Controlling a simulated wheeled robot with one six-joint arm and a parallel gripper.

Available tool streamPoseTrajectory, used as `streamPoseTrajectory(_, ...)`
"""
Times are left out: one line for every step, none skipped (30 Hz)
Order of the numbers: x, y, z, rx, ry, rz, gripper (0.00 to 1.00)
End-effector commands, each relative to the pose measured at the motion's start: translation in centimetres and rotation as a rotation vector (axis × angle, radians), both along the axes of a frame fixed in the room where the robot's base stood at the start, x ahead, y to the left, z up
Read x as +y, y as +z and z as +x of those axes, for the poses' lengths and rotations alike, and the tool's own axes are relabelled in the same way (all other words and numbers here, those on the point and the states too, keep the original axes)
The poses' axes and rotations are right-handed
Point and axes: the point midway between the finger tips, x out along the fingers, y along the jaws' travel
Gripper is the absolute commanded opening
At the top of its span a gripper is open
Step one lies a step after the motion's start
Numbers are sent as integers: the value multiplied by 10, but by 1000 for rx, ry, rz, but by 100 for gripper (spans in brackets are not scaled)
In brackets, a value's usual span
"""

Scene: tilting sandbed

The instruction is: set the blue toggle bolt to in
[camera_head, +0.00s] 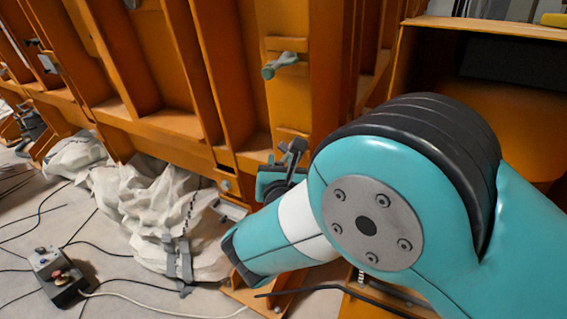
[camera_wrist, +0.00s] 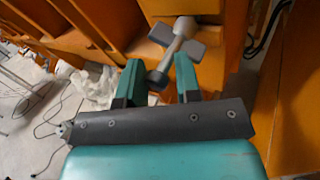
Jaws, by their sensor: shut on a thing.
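My gripper (camera_wrist: 160,85) is shut on the lower end of a grey, slightly bluish bolt-like piece with a shaft and flat side paddles (camera_wrist: 193,50). I take it for the blue toggle bolt, though its colour reads mostly grey. It stands tilted beyond the teal fingers, close to the orange frame. In the head view the piece (camera_head: 295,149) shows as a dark grey shape above my gripper (camera_head: 278,178), partly hidden by my arm. Whether the bolt is in or out cannot be told.
The orange ribbed frame (camera_head: 325,60) fills the back. A grey-teal handle (camera_head: 283,65) sticks out from it higher up. Crumpled white cloth (camera_head: 160,205), a control box (camera_head: 57,276) and loose cables lie on the floor at left. An orange ledge (camera_head: 490,27) is at upper right.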

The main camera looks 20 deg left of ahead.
Motion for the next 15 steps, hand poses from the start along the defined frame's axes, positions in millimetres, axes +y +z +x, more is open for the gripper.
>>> streamPoseTrajectory(6, 4, 0, -5, 15, 16, 0)
streamPoseTrajectory(6, 4, 0, -5, 15, 16, 0)
streamPoseTrajectory(6, 4, 0, -6, 15, 16, 0)
streamPoseTrajectory(6, 4, 0, -6, 15, 16, 0)
streamPoseTrajectory(6, 4, 0, -6, 15, 16, 0)
streamPoseTrajectory(6, 4, 0, -6, 15, 16, 0)
streamPoseTrajectory(6, 4, 0, -6, 15, 16, 0)
streamPoseTrajectory(6, 4, 0, -6, 15, 16, 0)
streamPoseTrajectory(6, 4, 0, -6, 14, 17, 0)
streamPoseTrajectory(6, 4, 0, -6, 14, 17, 36)
streamPoseTrajectory(5, 4, 0, -6, 14, 17, 43)
streamPoseTrajectory(5, 4, 0, -6, 13, 16, 47)
streamPoseTrajectory(4, 4, 1, -6, 12, 16, 47)
streamPoseTrajectory(4, 4, 1, -6, 12, 16, 47)
streamPoseTrajectory(4, 4, 1, -6, 11, 15, 47)
